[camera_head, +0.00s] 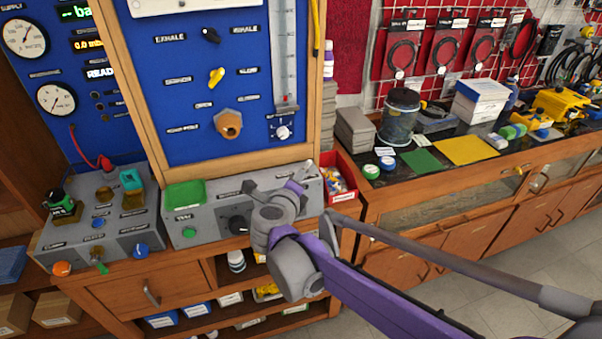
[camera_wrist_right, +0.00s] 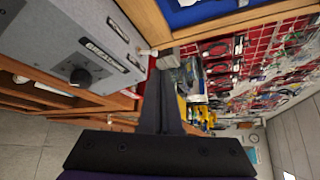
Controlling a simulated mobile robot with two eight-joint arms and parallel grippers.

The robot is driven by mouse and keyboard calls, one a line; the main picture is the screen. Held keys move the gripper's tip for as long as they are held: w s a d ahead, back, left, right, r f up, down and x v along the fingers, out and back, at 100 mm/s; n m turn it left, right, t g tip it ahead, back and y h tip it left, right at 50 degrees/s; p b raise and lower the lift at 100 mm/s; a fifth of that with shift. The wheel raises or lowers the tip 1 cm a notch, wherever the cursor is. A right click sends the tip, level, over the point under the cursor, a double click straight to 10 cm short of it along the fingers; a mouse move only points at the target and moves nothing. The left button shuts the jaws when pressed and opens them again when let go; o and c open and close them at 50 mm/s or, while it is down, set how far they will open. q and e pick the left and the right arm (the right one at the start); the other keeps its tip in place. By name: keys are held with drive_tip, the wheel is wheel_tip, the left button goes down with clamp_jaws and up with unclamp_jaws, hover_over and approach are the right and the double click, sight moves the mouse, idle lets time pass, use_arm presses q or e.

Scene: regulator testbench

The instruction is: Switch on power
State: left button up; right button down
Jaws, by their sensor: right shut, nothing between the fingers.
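The black knob (camera_wrist_right: 80,77) and a small pale lever-like part (camera_wrist_right: 147,51) show there, the latter close to the fingertips. Contact cannot be told. My left gripper is out of view.
A second grey box (camera_head: 105,225) with several knobs stands to the left. A red bin (camera_head: 342,180) of small parts is just right of the control box. A bench (camera_head: 440,175) with jars and boxes extends right. Open shelves lie below.

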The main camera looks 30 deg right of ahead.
drive_tip(key=v, duration=0.4)
drive_tip(key=shift+s+r, duration=0.2)
drive_tip(key=shift+r, duration=0.15)
drive_tip(key=shift+d, duration=0.1)
drive_tip(key=w+a+r+n+t+y, duration=0.2)
drive_tip(key=a+r+n+t+y, duration=0.4)
drive_tip(key=n, duration=0.4)
drive_tip(key=s+a+f+n+y, duration=0.35)
drive_tip(key=a+n+y, duration=0.25)
drive_tip(key=a+n, duration=0.3)
drive_tip(key=s+a+f+n+g+y, duration=0.1)
drive_tip(key=s+f+n+g+y, duration=0.1)
drive_tip(key=s+f+n+g, duration=0.45)
drive_tip(key=s+d+f+n+g+h, duration=0.1)
drive_tip(key=s+d+f+n+g, duration=0.1)
drive_tip(key=s+f, duration=0.4)
drive_tip(key=s+d+f+n+g+h, duration=0.2)
drive_tip(key=s+d+f+n, duration=0.1)
drive_tip(key=s+f, duration=0.3)
drive_tip(key=shift+s+d+f+n+h, duration=0.2)
drive_tip(key=shift+d+f+n+h, duration=0.1)
drive_tip(key=shift+f+n, duration=0.4)
